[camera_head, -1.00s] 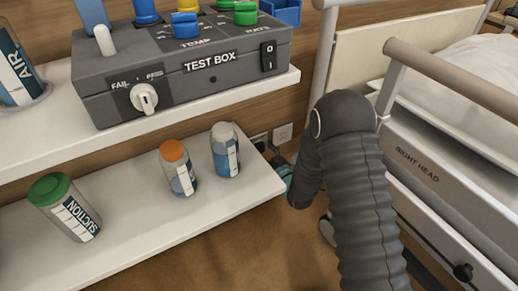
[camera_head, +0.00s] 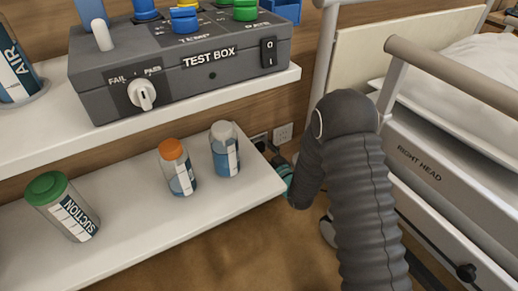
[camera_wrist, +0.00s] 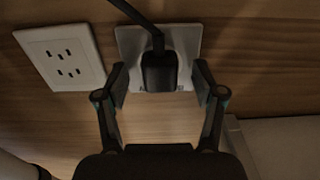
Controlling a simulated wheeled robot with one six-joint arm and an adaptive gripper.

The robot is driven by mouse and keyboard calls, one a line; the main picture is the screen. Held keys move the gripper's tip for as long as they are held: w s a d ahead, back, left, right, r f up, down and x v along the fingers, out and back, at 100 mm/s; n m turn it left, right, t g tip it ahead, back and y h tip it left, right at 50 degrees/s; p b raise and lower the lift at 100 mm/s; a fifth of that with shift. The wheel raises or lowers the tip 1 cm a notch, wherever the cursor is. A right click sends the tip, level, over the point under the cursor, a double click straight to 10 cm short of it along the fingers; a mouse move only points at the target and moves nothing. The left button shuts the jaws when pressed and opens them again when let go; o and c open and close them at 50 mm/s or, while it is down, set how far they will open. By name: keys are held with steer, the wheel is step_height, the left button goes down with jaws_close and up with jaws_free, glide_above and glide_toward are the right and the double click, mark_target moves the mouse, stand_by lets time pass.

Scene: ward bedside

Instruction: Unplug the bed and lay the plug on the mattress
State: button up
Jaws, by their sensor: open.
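In the wrist view, a black plug (camera_wrist: 159,72) sits in a pale wall socket plate (camera_wrist: 187,42), with its dark cord (camera_wrist: 138,17) running up and left. My gripper (camera_wrist: 160,82) is open, with one finger on each side of the plug. Gaps show between the fingers and the plug. In the head view, my arm hides most of the gripper and the plug. The mattress (camera_head: 478,58) is at the upper right, on the bed marked RIGHT HEAD.
A second, empty socket plate (camera_wrist: 61,57) is left of the plug; one plate also shows in the head view (camera_head: 283,132). The lower shelf (camera_head: 135,235), with several bottles, ends close to my gripper. A bed rail (camera_head: 450,75) stands between my arm and the mattress.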

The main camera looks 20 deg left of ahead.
steer(key=shift+c, duration=0.3)
jaws_close()
stand_by(0.3)
steer(key=shift+b+v, duration=1.05)
steer(key=shift+v, duration=1.95)
